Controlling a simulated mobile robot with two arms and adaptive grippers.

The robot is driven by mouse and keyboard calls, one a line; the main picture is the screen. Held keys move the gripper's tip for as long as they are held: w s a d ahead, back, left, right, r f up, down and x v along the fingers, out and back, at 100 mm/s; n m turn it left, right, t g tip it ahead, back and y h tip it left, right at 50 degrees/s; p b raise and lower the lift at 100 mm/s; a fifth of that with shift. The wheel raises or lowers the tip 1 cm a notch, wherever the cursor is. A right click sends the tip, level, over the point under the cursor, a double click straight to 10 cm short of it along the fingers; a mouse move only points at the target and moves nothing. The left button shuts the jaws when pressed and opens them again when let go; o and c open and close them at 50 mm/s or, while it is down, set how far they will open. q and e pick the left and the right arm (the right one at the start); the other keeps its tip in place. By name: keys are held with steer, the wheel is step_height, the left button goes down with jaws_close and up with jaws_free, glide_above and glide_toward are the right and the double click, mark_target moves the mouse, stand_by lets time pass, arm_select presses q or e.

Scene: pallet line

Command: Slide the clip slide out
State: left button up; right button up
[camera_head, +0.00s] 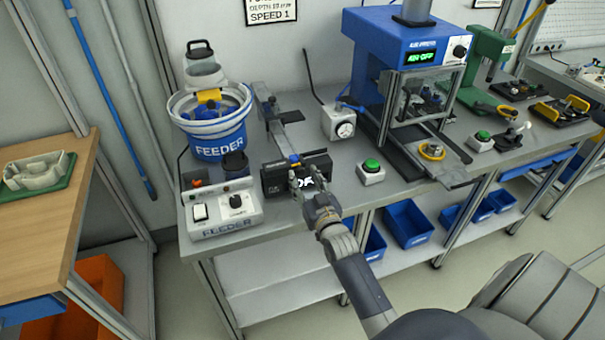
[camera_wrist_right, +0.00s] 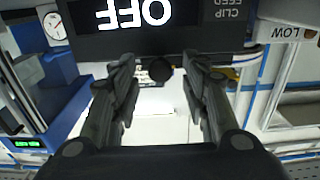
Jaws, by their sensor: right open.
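The clip feed unit is a black box (camera_head: 277,178) at the table's front edge, at the near end of a grey rail (camera_head: 293,137). A blue and yellow bit sits where the rail meets it. In the right wrist view its dark face (camera_wrist_right: 205,40) carries white lettering, upside down, with "CLIP FEED". A dark round knob (camera_wrist_right: 165,73) shows below the face, between my fingers; I cannot tell whether it is on the slide. My right gripper (camera_head: 299,184) is open right in front of the box, with its fingers (camera_wrist_right: 160,72) on either side of the knob, nothing clasped. My left gripper is out of view.
The feeder control box (camera_head: 225,212) and blue feeder bucket (camera_head: 218,132) stand left of the unit. A green button (camera_head: 371,167), a dial gauge (camera_head: 338,122) and a blue press (camera_head: 403,50) stand to its right. Blue bins (camera_head: 408,223) sit on the lower shelf.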

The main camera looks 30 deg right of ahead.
steer(key=shift+x, duration=1)
jaws_close()
steer(key=d, duration=0.2)
steer(key=s+d, duration=0.1)
steer(key=d, duration=0.2)
steer(key=s+d, duration=0.1)
steer(key=d, duration=0.1)
steer(key=shift+d+f, duration=0.1)
steer(key=shift+d, duration=0.2)
steer(key=shift+w, duration=0.1)
steer(key=shift+c, duration=1.2)
jaws_free()
steer(key=shift+o, duration=1.2)
steer(key=shift+d, duration=0.15)
